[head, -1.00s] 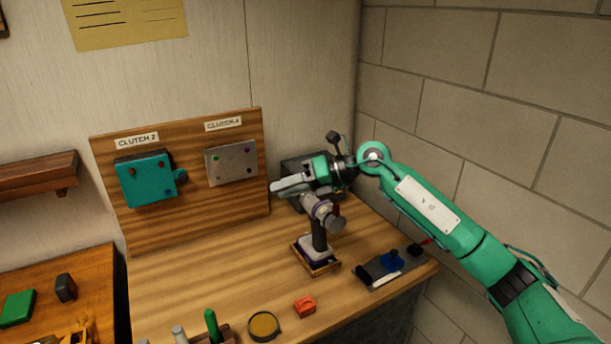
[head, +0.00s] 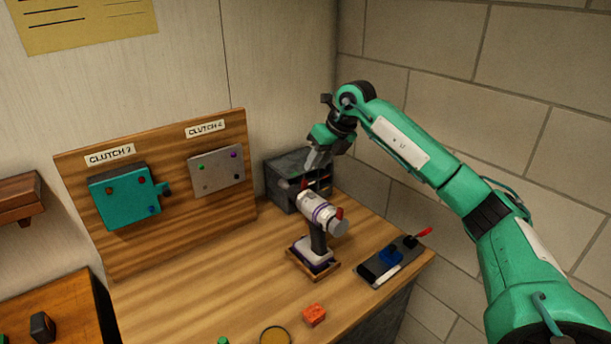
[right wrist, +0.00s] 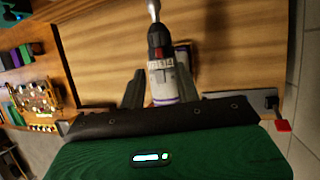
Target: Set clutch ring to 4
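A white, grey and purple drill (head: 318,213) with a dark handle stands upright in a small wooden-edged holder (head: 328,272) on the bench. In the right wrist view, the drill (right wrist: 162,85) points away from me. Its collar carries small numbers and a red mark, too blurred to read surely. My right gripper (head: 316,164) is above and behind the drill in the head view, apart from it. In the right wrist view its two fingers (right wrist: 160,76) are spread, with the drill showing between them. My left gripper is out of view.
A wooden board (head: 180,225) holds a teal box (head: 122,198) and a grey plate (head: 216,172), under clutch labels. A dark box (head: 285,185) stands behind the drill. The bench's left part is clear.

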